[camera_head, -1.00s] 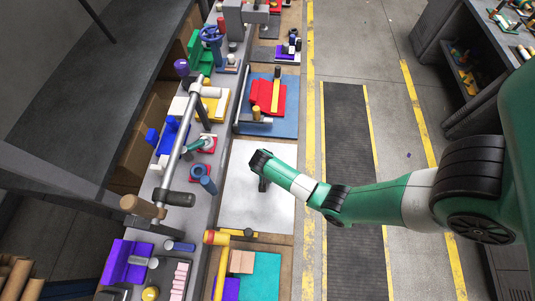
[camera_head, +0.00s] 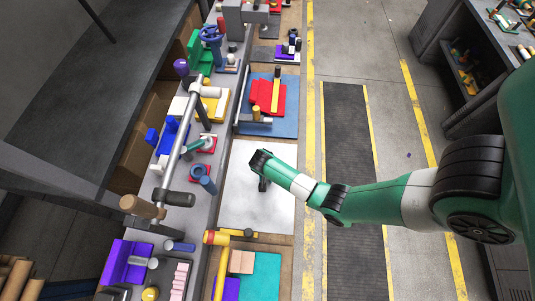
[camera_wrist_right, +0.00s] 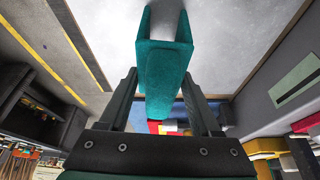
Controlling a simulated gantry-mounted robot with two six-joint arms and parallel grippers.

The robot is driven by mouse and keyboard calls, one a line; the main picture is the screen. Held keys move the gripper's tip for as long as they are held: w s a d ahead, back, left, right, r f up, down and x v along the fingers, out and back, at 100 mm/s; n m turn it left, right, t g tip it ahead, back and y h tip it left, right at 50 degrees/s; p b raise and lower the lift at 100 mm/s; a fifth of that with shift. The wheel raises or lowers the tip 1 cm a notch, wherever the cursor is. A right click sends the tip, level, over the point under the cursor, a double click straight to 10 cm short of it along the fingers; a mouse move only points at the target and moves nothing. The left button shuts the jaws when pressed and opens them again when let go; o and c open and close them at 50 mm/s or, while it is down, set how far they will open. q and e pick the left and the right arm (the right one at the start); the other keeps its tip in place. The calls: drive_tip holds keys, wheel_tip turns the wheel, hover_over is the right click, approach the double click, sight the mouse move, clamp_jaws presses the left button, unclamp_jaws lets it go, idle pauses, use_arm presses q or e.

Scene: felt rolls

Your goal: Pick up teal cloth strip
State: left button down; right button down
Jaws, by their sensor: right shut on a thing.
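The teal cloth strip (camera_wrist_right: 165,80) is between the fingers of my right gripper (camera_wrist_right: 162,78) in the right wrist view. The gripper is shut on it. The strip is bent, with two sides standing out past the fingertips over a pale grey surface. In the head view my right gripper (camera_head: 262,172) is over the white-grey sheet (camera_head: 240,205) on the bench. The strip cannot be made out there, hidden by the gripper and arm. My left gripper is not in view.
A blue mat (camera_head: 284,122) with red pieces (camera_head: 268,96) lies beyond the sheet. A teal sheet (camera_head: 264,275) and a yellow-handled tool (camera_head: 218,270) lie nearer. A metal rail (camera_head: 182,145) and a cluttered ledge run along the left.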

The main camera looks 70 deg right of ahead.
drive_tip(key=shift+r, duration=0.5)
wheel_tip(320, 180, up, 3)
drive_tip(key=shift+p, duration=1)
drive_tip(key=s+a+r+p, duration=0.4)
drive_tip(key=s+a+r, duration=0.3)
drive_tip(key=s, duration=0.5)
drive_tip(key=shift+d+v, duration=0.2)
drive_tip(key=shift+v, duration=0.8)
drive_tip(key=shift+w+p, duration=0.1)
drive_tip(key=shift+p, duration=0.2)
